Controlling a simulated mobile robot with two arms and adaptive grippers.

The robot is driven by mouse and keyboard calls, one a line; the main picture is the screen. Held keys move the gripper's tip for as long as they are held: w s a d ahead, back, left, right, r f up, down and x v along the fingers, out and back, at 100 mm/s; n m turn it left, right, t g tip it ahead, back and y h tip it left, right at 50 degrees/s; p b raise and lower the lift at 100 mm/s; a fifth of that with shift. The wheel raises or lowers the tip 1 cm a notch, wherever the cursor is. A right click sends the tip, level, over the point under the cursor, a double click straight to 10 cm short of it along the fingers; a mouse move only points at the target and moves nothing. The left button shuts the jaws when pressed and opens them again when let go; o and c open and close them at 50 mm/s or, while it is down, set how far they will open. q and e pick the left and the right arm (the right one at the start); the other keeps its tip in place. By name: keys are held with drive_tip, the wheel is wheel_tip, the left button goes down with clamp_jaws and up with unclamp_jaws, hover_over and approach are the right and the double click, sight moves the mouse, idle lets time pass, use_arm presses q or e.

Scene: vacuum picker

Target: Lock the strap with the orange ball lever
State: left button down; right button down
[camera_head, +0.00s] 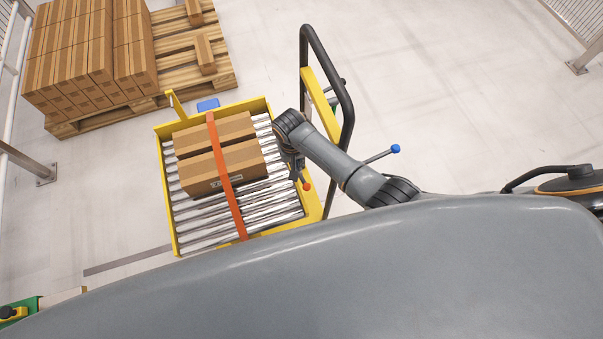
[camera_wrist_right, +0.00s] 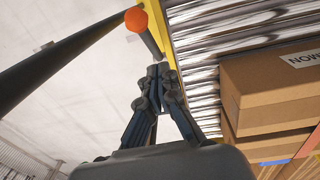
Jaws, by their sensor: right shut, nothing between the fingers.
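The orange strap (camera_head: 224,171) runs across two cardboard boxes (camera_head: 220,165) on the yellow roller cart (camera_head: 172,208). The orange ball lever (camera_head: 306,186) stands at the cart's right side; its orange ball (camera_wrist_right: 136,19) and dark rod also show at the top of the right wrist view. My right gripper (camera_wrist_right: 158,70) is shut and empty, with its fingertips close to the lever's rod; I cannot tell whether they touch it. In the head view my right gripper (camera_head: 294,172) is small, beside the cart's right edge. My left gripper is not in view.
A black handle frame (camera_head: 347,100) rises at the cart's right, and a blue ball lever (camera_head: 395,149) sticks out beyond my right arm. A pallet (camera_head: 215,75) with stacked boxes (camera_head: 85,55) stands at the back left. The floor to the right is clear.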

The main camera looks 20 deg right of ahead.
sight(305, 184)
drive_tip(key=shift+s+d+f, duration=0.2)
drive_tip(key=shift+s+f, duration=0.4)
drive_tip(key=shift+f, duration=0.05)
drive_tip(key=shift+s+d+f, duration=0.2)
drive_tip(key=shift+s+f, duration=0.35)
drive_tip(key=shift+f, duration=0.05)
drive_tip(key=shift+s+f+t+p, duration=0.1)
drive_tip(key=shift+s+t+p, duration=0.35)
drive_tip(key=shift+p, duration=0.4)
drive_tip(key=shift+s+f+t+p, duration=0.15)
drive_tip(key=shift+s+t+p, duration=0.1)
drive_tip(key=shift+p, duration=0.1)
drive_tip(key=shift+s+f+t, duration=0.4)
drive_tip(key=shift+s+t, duration=0.05)
drive_tip(key=shift+t, duration=0.25)
drive_tip(key=shift+s+f, duration=0.25)
drive_tip(key=shift+f, duration=0.15)
